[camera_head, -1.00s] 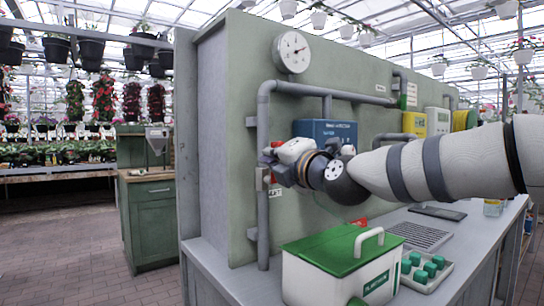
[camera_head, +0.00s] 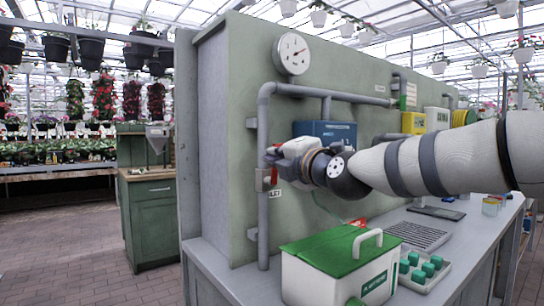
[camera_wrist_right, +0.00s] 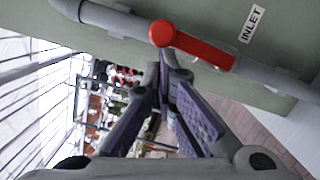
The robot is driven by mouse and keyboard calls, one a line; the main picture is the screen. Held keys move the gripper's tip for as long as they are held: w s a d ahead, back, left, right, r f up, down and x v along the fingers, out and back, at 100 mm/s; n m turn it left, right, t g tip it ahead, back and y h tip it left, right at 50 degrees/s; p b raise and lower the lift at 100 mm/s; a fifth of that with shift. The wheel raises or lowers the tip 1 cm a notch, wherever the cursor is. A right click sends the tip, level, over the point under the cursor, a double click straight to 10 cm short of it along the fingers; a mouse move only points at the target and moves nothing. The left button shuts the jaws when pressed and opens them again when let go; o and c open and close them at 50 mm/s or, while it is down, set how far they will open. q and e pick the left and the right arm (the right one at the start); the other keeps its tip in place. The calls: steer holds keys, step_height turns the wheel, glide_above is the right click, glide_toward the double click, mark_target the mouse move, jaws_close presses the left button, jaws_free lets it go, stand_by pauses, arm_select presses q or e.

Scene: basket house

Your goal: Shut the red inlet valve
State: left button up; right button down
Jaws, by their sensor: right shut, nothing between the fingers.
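In the head view, bits of red (camera_head: 274,176) show at the upright pipe, partly hidden by my gripper. My right gripper (camera_head: 275,155) is at the valve, its fingers shut and empty. In the right wrist view its fingertips (camera_wrist_right: 165,62) are close to the lever; I cannot tell whether they touch it. My left gripper is not in view.
The grey pipe (camera_head: 263,220) runs up the green panel (camera_head: 226,150), with a round gauge (camera_head: 292,53) above.

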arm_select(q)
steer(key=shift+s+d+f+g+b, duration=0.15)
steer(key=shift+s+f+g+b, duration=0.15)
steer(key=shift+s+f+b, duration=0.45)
arm_select(e)
steer(key=w+d+f+m+g, duration=0.3)
steer(key=w+d+m, duration=0.2)
steer(key=m, duration=1)
steer(key=shift+w+d, duration=0.35)
steer(key=shift+d, duration=1.1)
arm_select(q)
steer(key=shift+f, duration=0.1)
arm_select(e)
steer(key=shift+f, duration=0.1)
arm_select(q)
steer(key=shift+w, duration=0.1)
